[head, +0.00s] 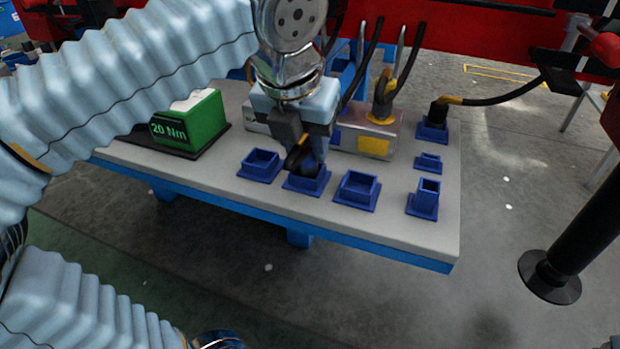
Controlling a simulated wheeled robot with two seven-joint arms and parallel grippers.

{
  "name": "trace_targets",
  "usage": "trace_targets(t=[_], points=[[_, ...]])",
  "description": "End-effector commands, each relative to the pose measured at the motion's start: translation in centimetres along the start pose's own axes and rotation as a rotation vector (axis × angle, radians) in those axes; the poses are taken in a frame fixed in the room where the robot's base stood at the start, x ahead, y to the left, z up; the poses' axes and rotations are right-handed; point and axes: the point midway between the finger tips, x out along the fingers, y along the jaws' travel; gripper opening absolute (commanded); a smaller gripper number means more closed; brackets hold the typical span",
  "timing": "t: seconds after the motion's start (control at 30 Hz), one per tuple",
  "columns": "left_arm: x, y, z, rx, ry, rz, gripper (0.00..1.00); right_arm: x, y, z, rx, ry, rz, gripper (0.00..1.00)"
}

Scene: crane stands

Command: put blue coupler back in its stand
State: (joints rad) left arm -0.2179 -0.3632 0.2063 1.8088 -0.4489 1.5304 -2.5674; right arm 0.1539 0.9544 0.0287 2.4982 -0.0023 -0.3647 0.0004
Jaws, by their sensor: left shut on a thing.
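My left gripper (298,143) is shut on a dark coupler (297,157) with an orange-yellow band, taken as the task's blue coupler. Its blue colour does not show clearly, and the fingers hide much of it. The coupler is tilted and its lower end is at the opening of a blue stand (306,187), the middle of three square stands along the table's front. I cannot tell whether it is inside the stand or just above it.
Empty blue stands (261,166) and (357,190) flank it on the grey table (250,205). Smaller blue holders (425,198) are at right. A green "20 Nm" block (190,125) stands left. A grey box (372,138) and black cables (410,62) are behind. A black post (585,235) stands right.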

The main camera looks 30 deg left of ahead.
Motion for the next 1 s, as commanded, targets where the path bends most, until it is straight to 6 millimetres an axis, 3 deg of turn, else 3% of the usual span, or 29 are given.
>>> trace_targets(t=[0.17,0.2,0.4,0.8,1.0], points=[[0.8,0.0,-0.3,0.001,-0.001,0.0,0.01,0.6,0.2,0.0,0.0,0.0,0.0,0.46],[0.7,0.0,-0.3,0.0,-0.001,0.0,0.38,0.5,0.2,0.0,0.0,0.0,0.0,0.46],[0.7,0.0,-0.2,0.0,-0.001,0.0,0.65,0.5,0.2,0.0,0.0,0.0,0.0,0.46],[0.6,0.0,-0.2,0.0,0.0,0.0,0.65,0.4,0.2,0.0,0.0,0.0,0.0,0.46],[-0.6,0.0,-0.1,0.001,-0.001,0.0,0.65,-0.6,-0.2,0.0,0.0,0.0,0.0,0.46]])
